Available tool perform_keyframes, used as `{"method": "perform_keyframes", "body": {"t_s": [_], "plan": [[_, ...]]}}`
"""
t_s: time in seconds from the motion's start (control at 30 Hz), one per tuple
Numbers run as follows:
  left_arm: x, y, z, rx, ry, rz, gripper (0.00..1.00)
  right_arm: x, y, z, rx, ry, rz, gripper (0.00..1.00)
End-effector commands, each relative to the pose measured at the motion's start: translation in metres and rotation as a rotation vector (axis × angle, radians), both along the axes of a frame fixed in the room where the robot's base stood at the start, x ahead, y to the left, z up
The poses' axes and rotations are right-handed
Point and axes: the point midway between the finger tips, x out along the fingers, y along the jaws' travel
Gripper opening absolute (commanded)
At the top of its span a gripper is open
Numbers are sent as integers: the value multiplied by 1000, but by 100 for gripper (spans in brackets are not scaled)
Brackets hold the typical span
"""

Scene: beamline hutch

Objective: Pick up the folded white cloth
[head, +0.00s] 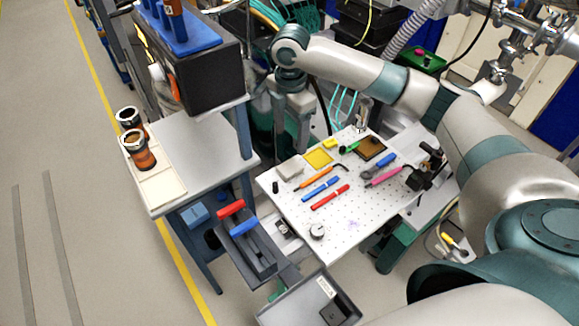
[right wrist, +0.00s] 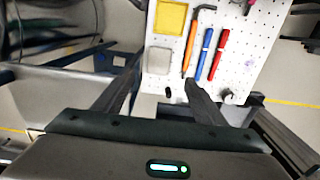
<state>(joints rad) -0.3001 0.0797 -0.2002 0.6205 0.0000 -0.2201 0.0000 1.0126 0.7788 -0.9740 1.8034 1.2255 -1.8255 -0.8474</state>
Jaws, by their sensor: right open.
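The folded white cloth (head: 291,168) looks like a small pale grey-white pad. It lies flat near the back left edge of the perforated white board (head: 345,219). In the right wrist view the cloth (right wrist: 158,60) shows between the lines of the two fingers. My right gripper (head: 288,146) hangs pointing down behind the board's back left edge, apart from the cloth. In the right wrist view the right gripper (right wrist: 161,68) has its fingers wide apart with nothing between them. My left gripper is not in view.
A yellow square (head: 318,158), an orange tool (head: 317,179), a blue pen (head: 320,189) and a red pen (head: 330,197) lie near the cloth. A small black cylinder (head: 275,187) stands at its left. A cart (head: 200,160) with brown jars stands left of the board.

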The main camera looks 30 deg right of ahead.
Motion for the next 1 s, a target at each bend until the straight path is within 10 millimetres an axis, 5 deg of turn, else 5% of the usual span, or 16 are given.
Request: {"method": "perform_keyframes", "body": {"t_s": [0.4,1.0], "plan": [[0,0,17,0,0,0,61,0,0,-60,0,1,1,65],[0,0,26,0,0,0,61,0,1,-74,1,2,0,65]]}}
